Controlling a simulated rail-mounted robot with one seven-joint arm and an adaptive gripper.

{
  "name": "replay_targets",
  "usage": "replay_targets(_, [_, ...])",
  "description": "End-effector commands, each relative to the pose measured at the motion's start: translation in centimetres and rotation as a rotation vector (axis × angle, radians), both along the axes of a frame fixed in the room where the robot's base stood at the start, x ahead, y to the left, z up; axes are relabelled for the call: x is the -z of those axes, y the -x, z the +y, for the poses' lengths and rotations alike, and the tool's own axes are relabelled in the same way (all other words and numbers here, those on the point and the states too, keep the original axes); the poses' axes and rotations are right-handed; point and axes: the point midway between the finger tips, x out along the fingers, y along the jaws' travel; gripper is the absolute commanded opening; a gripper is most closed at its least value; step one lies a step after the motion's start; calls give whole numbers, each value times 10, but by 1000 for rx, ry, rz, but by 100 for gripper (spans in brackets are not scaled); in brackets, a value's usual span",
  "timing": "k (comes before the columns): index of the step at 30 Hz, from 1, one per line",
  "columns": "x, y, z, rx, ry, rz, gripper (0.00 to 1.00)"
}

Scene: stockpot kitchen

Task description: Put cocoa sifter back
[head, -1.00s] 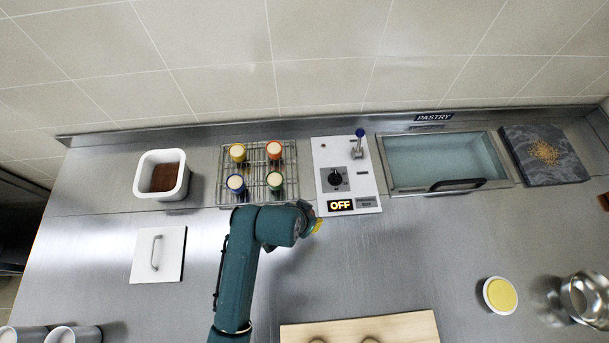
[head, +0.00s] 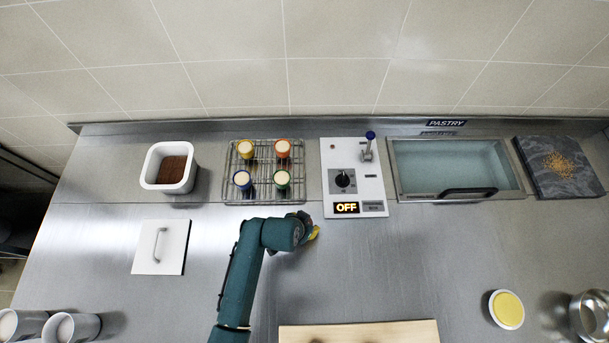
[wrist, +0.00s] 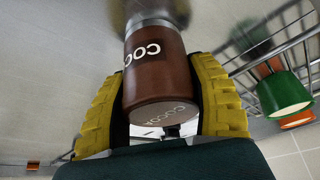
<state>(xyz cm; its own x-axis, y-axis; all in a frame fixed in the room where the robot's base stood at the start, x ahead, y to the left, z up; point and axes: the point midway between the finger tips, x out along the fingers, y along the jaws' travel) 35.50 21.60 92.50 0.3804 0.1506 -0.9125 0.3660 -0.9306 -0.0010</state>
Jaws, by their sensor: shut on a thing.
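The cocoa sifter (wrist: 160,75) is a brown cylinder with white COCOA lettering and a metallic end. In the wrist view it sits between the two yellow fingers of my gripper (wrist: 162,85), which is shut on it. In the head view my gripper (head: 314,233) is over the counter, just in front of the control panel's lower left corner. Only a bit of yellow finger shows there, and the sifter is hidden behind my arm.
A wire rack (head: 264,172) with several coloured cups stands left of the control panel (head: 366,195), which reads OFF. A white tub (head: 148,170) of brown powder and a white lid (head: 172,262) are further left. A wooden board (head: 385,334) lies in front. The right-centre counter is clear.

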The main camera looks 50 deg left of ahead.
Motion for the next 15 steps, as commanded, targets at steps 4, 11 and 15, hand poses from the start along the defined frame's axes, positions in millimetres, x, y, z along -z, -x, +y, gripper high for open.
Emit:
replay_targets(4, [1,0,0,0,0,1,80])
replay_targets(11, [1,0,0,0,0,1,86])
replay_targets(15, [-4,0,0,0,0,0,86])
